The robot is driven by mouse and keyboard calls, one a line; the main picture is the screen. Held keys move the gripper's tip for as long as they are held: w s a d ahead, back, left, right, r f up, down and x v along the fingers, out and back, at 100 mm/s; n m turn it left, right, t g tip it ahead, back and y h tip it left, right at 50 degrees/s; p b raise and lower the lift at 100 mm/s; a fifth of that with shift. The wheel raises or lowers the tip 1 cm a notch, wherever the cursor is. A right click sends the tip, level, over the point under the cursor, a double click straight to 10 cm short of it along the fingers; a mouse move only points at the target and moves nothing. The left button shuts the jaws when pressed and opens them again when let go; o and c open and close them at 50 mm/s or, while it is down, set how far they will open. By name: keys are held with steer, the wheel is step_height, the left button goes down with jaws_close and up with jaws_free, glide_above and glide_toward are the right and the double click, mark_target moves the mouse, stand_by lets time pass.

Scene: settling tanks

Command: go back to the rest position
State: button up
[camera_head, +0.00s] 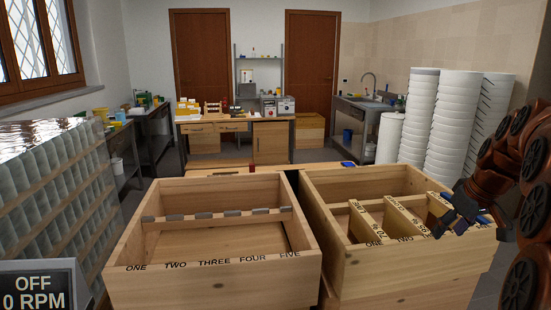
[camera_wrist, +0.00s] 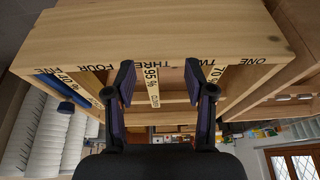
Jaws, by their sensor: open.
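My gripper (camera_head: 455,220) is at the right of the head view, over the near right corner of the right wooden box (camera_head: 400,267). It is dark, open and empty. In the wrist view its two fingers (camera_wrist: 160,74) are spread, with a "95%" divider (camera_wrist: 152,88) visible between them. That view shows the box upside down, with words from ONE to FIVE along its edge.
The left wooden box (camera_head: 215,287) has a slotted bar across it. Several tall white stacks (camera_head: 457,120) stand behind my arm. A glass-topped tank (camera_head: 50,170) and a display reading "OFF 0 RPM" (camera_head: 38,290) are at left. A workbench (camera_head: 232,140) stands farther back.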

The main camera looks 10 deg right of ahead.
steer(key=s+a+f+g+y, duration=0.1)
steer(key=s+a+f+g, duration=0.2)
steer(key=a, duration=0.8)
steer(key=s+a+f, duration=0.3)
steer(key=s+a, duration=0.2)
steer(key=a, duration=0.7)
steer(key=s+a+f+g, duration=0.1)
steer(key=s+a+f, duration=0.1)
steer(key=s, duration=0.4)
steer(key=s+a+f+g, duration=0.1)
steer(key=s+a+f, duration=0.2)
steer(key=s, duration=0.3)
steer(key=s+a+f+g+h, duration=0.1)
steer(key=s+a+f, duration=0.1)
steer(key=s, duration=0.4)
steer(key=shift+s+a+f+p, duration=0.25)
steer(key=shift+a+p, duration=0.1)
steer(key=shift+a, duration=0.4)
steer(key=shift+w, duration=0.1)
